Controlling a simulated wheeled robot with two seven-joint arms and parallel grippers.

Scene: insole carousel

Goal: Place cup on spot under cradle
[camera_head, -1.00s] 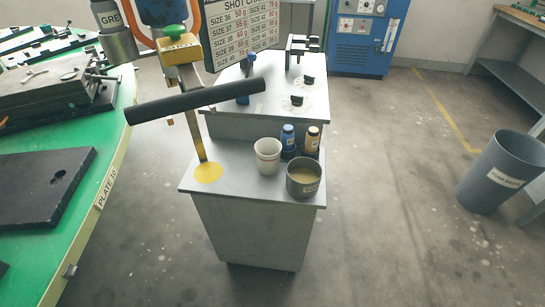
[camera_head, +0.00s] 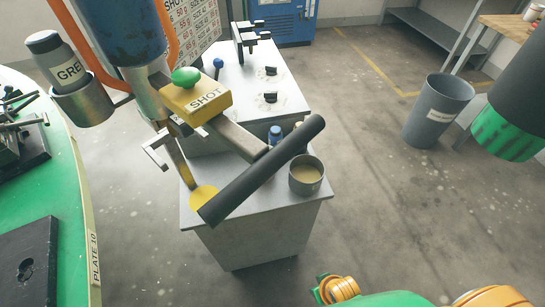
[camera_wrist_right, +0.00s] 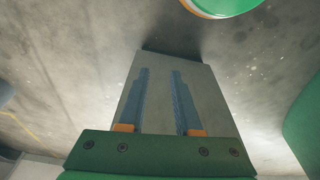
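The white cup is not visible now; the lever's black bar (camera_head: 262,170) crosses the area where it stood on the grey stand (camera_head: 238,210). A round yellow spot (camera_head: 204,197) shows on the stand's left part, below the dispenser. A small metal bracket (camera_head: 157,148) sticks out above it; I cannot tell whether this is the cradle. In the right wrist view my right gripper (camera_wrist_right: 160,72) is open, its two blue-grey fingers apart with nothing between them. A grey panel lies beyond the fingers. My left gripper is not in view.
A metal tin (camera_head: 306,176) stands on the stand's right side, with a blue-capped bottle (camera_head: 275,135) behind the bar. A yellow SHOT block (camera_head: 196,98) with a green knob is on the dispenser. A green table (camera_head: 60,190) is left. A grey bin (camera_head: 436,110) is right.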

